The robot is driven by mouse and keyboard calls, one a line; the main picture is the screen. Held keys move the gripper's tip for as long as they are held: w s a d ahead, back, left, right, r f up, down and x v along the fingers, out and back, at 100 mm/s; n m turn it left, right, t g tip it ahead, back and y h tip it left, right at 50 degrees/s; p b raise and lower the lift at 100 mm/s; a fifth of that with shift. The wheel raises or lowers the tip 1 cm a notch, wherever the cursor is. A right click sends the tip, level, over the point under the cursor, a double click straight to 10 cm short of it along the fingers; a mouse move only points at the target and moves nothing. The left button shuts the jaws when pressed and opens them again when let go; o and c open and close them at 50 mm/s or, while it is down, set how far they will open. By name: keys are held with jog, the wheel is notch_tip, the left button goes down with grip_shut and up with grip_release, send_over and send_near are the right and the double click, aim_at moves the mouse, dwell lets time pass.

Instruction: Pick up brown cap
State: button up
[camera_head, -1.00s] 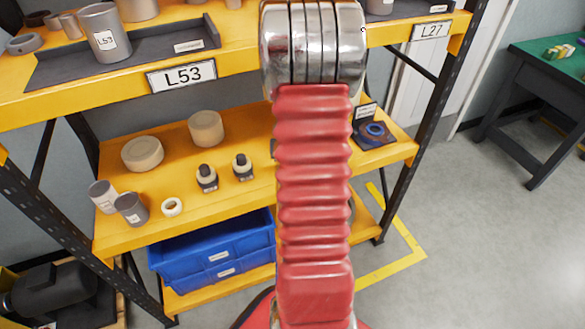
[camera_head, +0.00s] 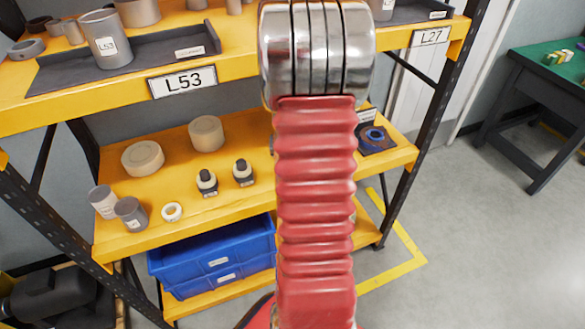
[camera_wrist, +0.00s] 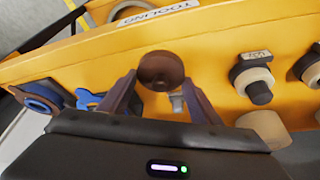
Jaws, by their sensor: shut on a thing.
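The brown cap (camera_wrist: 161,71) is a small, round, dark brown piece in the middle of the wrist view. My gripper (camera_wrist: 160,84) has one finger on each side of it and is shut on it. The cap appears in front of the yellow shelf; I cannot tell whether it is clear of the surface. In the head view my own arm covers the middle, and the gripper and cap are hidden behind it.
The yellow middle shelf (camera_head: 118,240) holds two black-topped fittings (camera_head: 207,182), a white ring (camera_head: 172,211), beige discs (camera_head: 143,158) and grey cups (camera_head: 131,212). A blue ring part (camera_wrist: 40,97) lies left in the wrist view.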

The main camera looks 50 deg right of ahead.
notch_tip(320, 180, up, 7)
jog(key=shift+f, duration=0.15)
dwell(0.6)
